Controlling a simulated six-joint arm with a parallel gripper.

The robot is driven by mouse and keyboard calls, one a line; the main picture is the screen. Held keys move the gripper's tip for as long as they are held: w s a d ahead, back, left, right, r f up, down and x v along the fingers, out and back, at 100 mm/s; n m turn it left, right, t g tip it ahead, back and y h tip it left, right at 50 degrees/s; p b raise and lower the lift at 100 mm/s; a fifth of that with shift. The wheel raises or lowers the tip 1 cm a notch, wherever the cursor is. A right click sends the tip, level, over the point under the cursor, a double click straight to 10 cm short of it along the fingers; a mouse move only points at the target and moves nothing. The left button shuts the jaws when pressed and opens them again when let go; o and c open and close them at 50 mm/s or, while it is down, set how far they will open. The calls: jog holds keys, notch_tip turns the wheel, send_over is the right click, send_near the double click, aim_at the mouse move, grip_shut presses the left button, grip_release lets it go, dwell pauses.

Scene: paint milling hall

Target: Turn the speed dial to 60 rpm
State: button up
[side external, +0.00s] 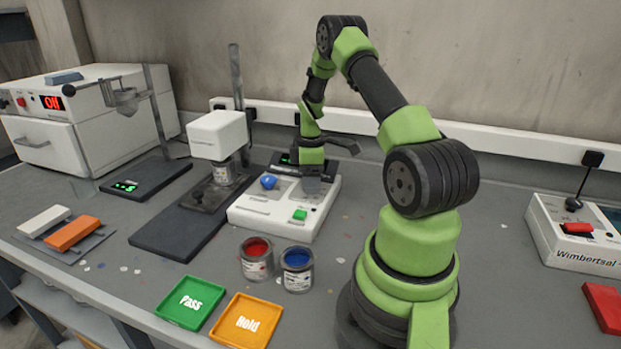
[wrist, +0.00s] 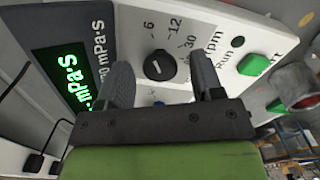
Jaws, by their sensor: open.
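The speed dial (wrist: 160,67) is a round black knob with a short white mark, on a white panel in the wrist view. Printed labels 6, 12 and 30 curve around it, with "rpm" beyond; no 60 label is visible, and my right finger covers part of that side. I cannot tell which label the mark points to. My gripper (wrist: 161,76) is open, with one finger on each side of the dial; I cannot tell whether they touch it. In the side view my gripper (side external: 312,186) is over the white instrument (side external: 262,208) and hides the dial.
The instrument has a green button (side external: 299,214), a blue knob (side external: 269,181) and a dark display (wrist: 66,76) with green text. Red (side external: 256,260) and blue (side external: 297,270) paint tins stand in front. Green Pass (side external: 190,303) and orange Hold (side external: 246,321) trays lie nearer.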

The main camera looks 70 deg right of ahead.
jog(key=c, duration=0.9)
